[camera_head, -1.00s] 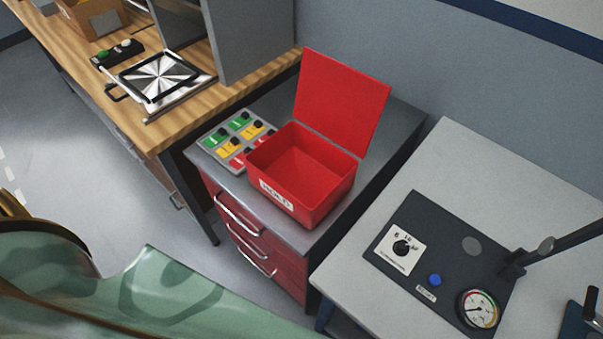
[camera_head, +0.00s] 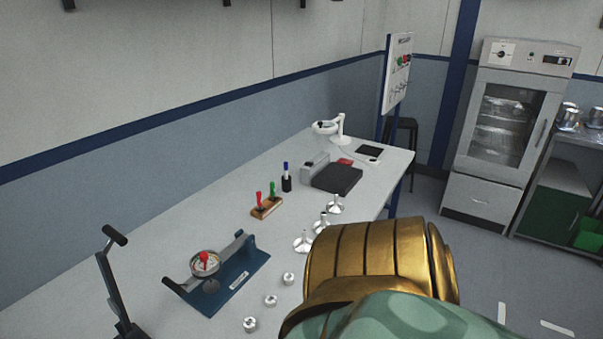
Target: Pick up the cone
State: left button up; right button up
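I cannot tell for sure which thing is the cone. Several small silver metal parts stand in a row on the light grey bench (camera_head: 180,245). Three of them have a flared base and a narrow top: a far one (camera_head: 335,204), a middle one (camera_head: 320,223) and a near one (camera_head: 303,242). Low round metal pieces (camera_head: 289,279) sit nearer, along the bench's front side. A gold and green part of my own body covers the bottom centre right and hides some of the bench edge. Neither gripper is in view.
A blue gauge fixture (camera_head: 222,277) stands on the bench, with a black lever stand (camera_head: 116,285) to its left. Behind are a wooden block with red and green handles (camera_head: 267,207), a pen holder (camera_head: 287,183), a black box (camera_head: 338,178) and a white lamp (camera_head: 338,128). Floor is free at right.

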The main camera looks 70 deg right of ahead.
aim_at(303, 246)
jog(key=k+z, duration=0.15)
jog(key=z, duration=0.3)
jog(key=k+z, duration=0.15)
jog(key=z, duration=0.3)
jog(key=k+l+z, duration=0.1)
jog(key=z, duration=0.35)
